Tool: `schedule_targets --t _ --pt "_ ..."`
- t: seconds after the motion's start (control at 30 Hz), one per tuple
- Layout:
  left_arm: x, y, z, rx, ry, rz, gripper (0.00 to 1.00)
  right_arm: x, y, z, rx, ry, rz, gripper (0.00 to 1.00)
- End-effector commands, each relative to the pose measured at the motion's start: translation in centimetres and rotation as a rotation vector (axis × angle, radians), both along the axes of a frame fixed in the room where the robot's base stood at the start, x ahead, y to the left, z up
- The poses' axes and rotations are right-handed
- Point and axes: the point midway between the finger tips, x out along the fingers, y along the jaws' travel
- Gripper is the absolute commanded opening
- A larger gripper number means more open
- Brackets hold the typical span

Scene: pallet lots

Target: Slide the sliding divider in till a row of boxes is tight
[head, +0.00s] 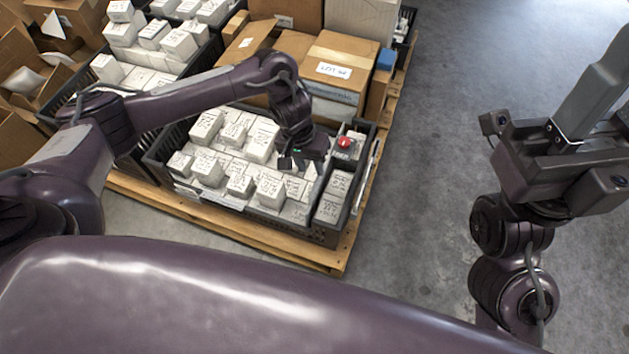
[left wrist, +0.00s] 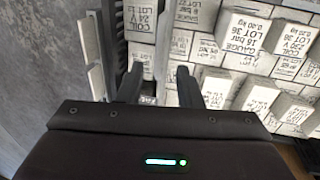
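A dark crate (head: 163,172) on a wooden pallet holds several rows of small white labelled boxes (head: 206,171). My left gripper (head: 302,165) reaches down over the right part of this crate. In the left wrist view its two fingers (left wrist: 159,78) are apart, with nothing clearly held. A thin grey upright strip (left wrist: 162,40), perhaps the sliding divider, runs between the end column of boxes (left wrist: 141,22) and the others. The fingers partly hide its near end, and I cannot tell whether they touch it. My right gripper (head: 595,95) is raised at the far right, well away from the crate.
A red button (head: 344,142) sits at the crate's back right. A light plate (head: 367,175) stands along its right side. Cardboard boxes (head: 340,62) rise behind, and another crate of white boxes (head: 150,62) stands back left. The grey floor (head: 435,150) at right is clear.

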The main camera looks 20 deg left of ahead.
Motion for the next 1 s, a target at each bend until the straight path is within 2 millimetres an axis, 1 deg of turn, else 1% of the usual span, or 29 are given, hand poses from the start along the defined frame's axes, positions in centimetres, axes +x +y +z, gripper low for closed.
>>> schedule_targets --t 0.03,0.1,0.2,0.3,0.43,0.67,0.7,0.93,1.0 --pt "-0.1 -0.3 -1.4 0.000 0.002 -0.001 0.33 0.0 0.0 -0.7 0.000 -0.008 0.000 0.36" --pt "-0.1 -0.5 -2.6 -0.001 0.002 -0.001 0.33 0.0 0.0 -1.0 -0.001 -0.016 -0.002 0.36" --pt "-0.1 -0.8 -4.0 -0.001 0.001 -0.001 0.33 0.0 0.1 -1.3 -0.002 -0.027 -0.003 0.36" --pt "0.0 -1.0 -4.9 -0.002 0.000 -0.001 0.33 -0.1 0.1 -1.5 -0.002 -0.035 -0.003 0.36" --pt "0.0 -1.2 -5.5 -0.002 0.000 -0.001 0.33 -0.1 0.1 -1.5 -0.003 -0.041 -0.003 0.36" --pt "0.0 -1.2 -5.5 -0.003 0.000 -0.001 0.33 -0.1 0.1 -1.4 -0.004 -0.042 -0.003 0.36" --pt "0.0 -1.2 -5.5 -0.003 0.000 -0.001 0.31 -0.1 0.1 -1.4 -0.004 -0.042 -0.003 0.36" --pt "0.0 -1.2 -5.5 -0.003 0.000 -0.001 0.01 -0.1 0.1 -1.4 -0.004 -0.041 -0.003 0.36" --pt "0.0 -1.2 -5.5 -0.003 0.000 -0.001 0.00 -0.1 0.1 -1.4 -0.004 -0.041 -0.003 0.36"
